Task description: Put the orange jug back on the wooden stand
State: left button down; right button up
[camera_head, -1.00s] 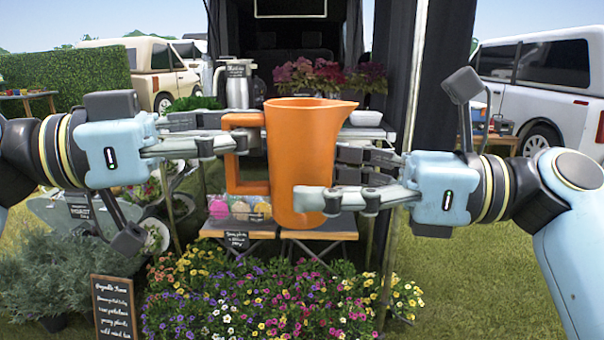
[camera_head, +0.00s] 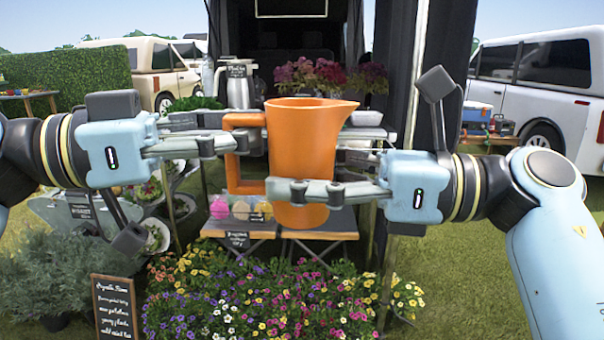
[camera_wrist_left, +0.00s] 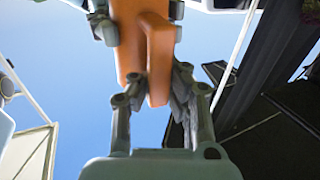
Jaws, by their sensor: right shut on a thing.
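The orange jug (camera_head: 308,145) is upright in the air, its handle to the left and spout to the right. My left gripper (camera_head: 240,142) is shut on its handle, which also shows between the fingers in the left wrist view (camera_wrist_left: 160,60). My right gripper (camera_head: 283,188) is shut around the jug's body from the right, one finger across the front; the other is partly hidden behind. Below and behind the jug is a low stand with wooden edges (camera_head: 330,237); the jug hides part of its top.
Small colored items (camera_head: 240,208) sit on the stand's left part. A flower bed (camera_head: 260,305) fills the front, with a chalkboard sign (camera_head: 114,306) at left. A metal flask (camera_head: 238,85) stands behind.

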pick_arm(q)
jog(key=c, duration=1.4)
grip_release()
jog(key=shift+a, duration=0.15)
